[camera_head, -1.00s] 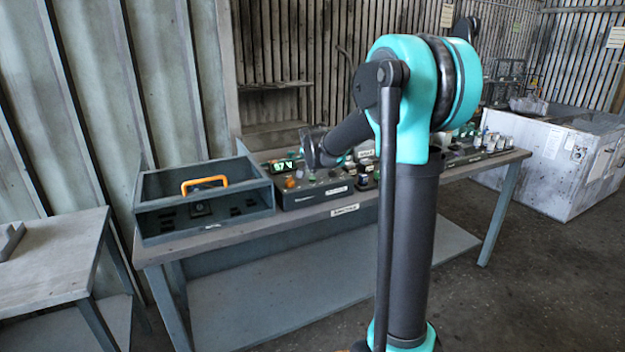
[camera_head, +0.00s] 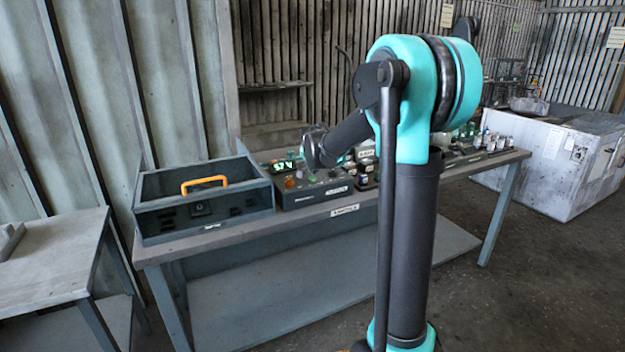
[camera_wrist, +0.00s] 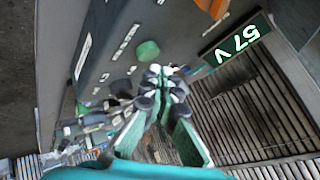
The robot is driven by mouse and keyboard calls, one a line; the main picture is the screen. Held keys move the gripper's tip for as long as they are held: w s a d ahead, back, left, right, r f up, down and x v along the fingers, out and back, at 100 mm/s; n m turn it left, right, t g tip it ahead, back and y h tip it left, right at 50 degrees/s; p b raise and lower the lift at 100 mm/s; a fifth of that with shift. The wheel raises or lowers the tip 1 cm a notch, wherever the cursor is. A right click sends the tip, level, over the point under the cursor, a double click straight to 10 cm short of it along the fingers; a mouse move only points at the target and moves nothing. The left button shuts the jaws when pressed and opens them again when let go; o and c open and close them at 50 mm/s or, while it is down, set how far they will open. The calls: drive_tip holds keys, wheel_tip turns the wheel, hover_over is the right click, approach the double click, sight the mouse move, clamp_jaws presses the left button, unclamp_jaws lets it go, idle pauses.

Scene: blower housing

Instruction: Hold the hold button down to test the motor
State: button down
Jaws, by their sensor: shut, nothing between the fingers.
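A grey control panel (camera_head: 330,191) stands on the workbench, with a lit green display (camera_head: 284,166) that reads 57 V. The display also shows in the wrist view (camera_wrist: 238,40). There, a round green button (camera_wrist: 148,50) and an orange knob (camera_wrist: 213,8) sit on the panel face. I cannot read which control is labelled hold. In the head view my arm hides the gripper and part of the panel.
An open grey box with an orange handle (camera_head: 204,182) stands left of the panel on the workbench (camera_head: 210,243). Small bottles and parts crowd the bench to the right. A side table (camera_head: 50,275) is at the left and a large white cabinet (camera_head: 560,160) at the right.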

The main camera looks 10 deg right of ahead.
sight(313, 179)
drive_tip(key=shift+f, duration=0.15)
drive_tip(key=shift+f, duration=0.25)
drive_tip(key=shift+f, duration=0.4)
idle(0.7)
drive_tip(key=shift+r, duration=0.1)
idle(2.0)
drive_tip(key=shift+r, duration=0.75)
drive_tip(key=shift+r, duration=2.5)
